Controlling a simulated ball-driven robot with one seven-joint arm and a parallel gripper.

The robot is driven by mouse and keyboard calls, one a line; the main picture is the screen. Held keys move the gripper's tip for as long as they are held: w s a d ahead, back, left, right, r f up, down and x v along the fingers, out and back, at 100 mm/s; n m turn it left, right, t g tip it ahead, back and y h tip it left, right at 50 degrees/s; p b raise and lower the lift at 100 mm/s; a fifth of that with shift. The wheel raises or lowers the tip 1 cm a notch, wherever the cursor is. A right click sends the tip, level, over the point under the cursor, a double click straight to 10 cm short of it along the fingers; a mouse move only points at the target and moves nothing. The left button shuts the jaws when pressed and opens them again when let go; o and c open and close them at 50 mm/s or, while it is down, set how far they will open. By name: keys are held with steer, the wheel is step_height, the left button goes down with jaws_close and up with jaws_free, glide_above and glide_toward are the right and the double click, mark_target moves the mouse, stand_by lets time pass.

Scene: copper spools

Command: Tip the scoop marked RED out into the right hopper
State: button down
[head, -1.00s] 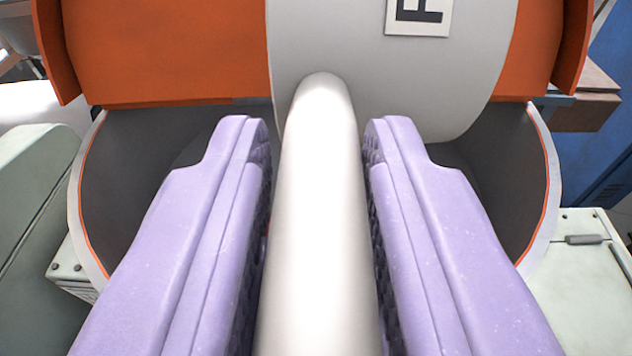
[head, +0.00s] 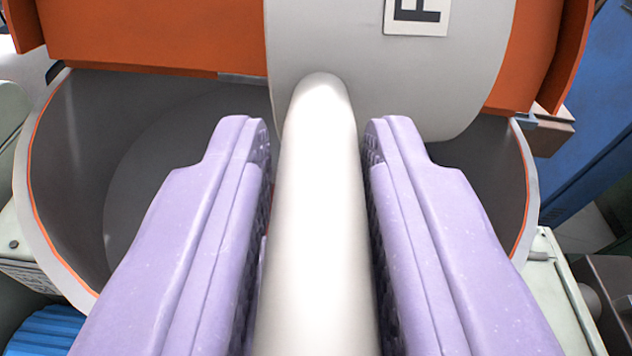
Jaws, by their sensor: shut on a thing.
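My gripper (head: 318,150) is shut on the pale handle (head: 318,210) of the scoop, one purple finger on each side. The scoop's rounded light grey body (head: 330,45) is beyond the fingertips. It bears a white label (head: 417,14) with a dark letter cut off by the top edge, so the full marking is not readable. Below and behind the scoop is a round hopper (head: 75,170) with a grey inside and an orange-edged rim. An orange panel (head: 140,35) stands along its far side. The scoop's contents are hidden.
A blue cabinet (head: 600,110) stands at the right, with a brown block (head: 552,132) near the hopper's rim. Pale green machine casing (head: 550,290) flanks the hopper. A ribbed blue thing (head: 45,330) is at the lower left.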

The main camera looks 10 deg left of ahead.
steer(key=shift+s+a+f+n+b, duration=0.25)
steer(key=shift+f+b, duration=0.2)
steer(key=shift+b, duration=1.75)
steer(key=b, duration=0.1)
steer(key=n+b, duration=0.1)
steer(key=b, duration=0.1)
steer(key=shift+a+f, duration=0.2)
steer(key=shift+f, duration=0.1)
steer(key=shift+a, duration=0.1)
